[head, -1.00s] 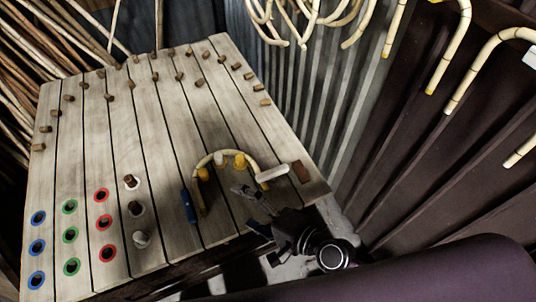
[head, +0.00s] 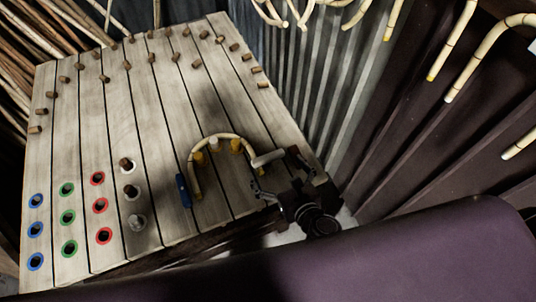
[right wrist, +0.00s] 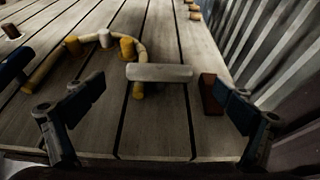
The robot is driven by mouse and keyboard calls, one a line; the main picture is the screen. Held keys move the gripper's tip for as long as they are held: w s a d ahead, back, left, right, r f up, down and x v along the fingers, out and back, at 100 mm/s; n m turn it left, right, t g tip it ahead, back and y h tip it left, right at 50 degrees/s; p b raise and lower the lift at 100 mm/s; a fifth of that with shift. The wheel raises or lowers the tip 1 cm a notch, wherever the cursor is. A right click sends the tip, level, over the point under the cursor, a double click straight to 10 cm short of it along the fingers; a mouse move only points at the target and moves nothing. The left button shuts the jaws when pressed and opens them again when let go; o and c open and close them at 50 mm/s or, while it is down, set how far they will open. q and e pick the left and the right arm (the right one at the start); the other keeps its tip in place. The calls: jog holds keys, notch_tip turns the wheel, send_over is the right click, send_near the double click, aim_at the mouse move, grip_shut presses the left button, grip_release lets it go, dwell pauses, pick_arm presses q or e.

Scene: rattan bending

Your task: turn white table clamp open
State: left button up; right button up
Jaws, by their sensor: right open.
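The white table clamp (head: 268,158) is a pale bar near the right front edge of the slatted table (head: 150,190), beside the right end of a bent rattan cane (head: 193,170). In the right wrist view the white clamp (right wrist: 159,73) lies crosswise over the cane's end. My right gripper (head: 284,176) is open and empty just in front of the clamp. In the wrist view its two fingers (right wrist: 165,97) are spread to either side of the clamp, apart from it. My left gripper is not in view.
The cane curves around yellow and white pegs. A blue clamp (head: 183,191) stands at its left end. A reddish-brown block (right wrist: 211,93) sits close to the right finger. Wooden pegs and coloured ringed holes (head: 68,217) dot the table. Corrugated metal (head: 330,90) rises on the right.

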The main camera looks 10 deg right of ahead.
aim_at(269, 157)
jog(key=shift+x, duration=3.2)
jog(key=shift+r, duration=0.1)
jog(key=c, duration=1.2)
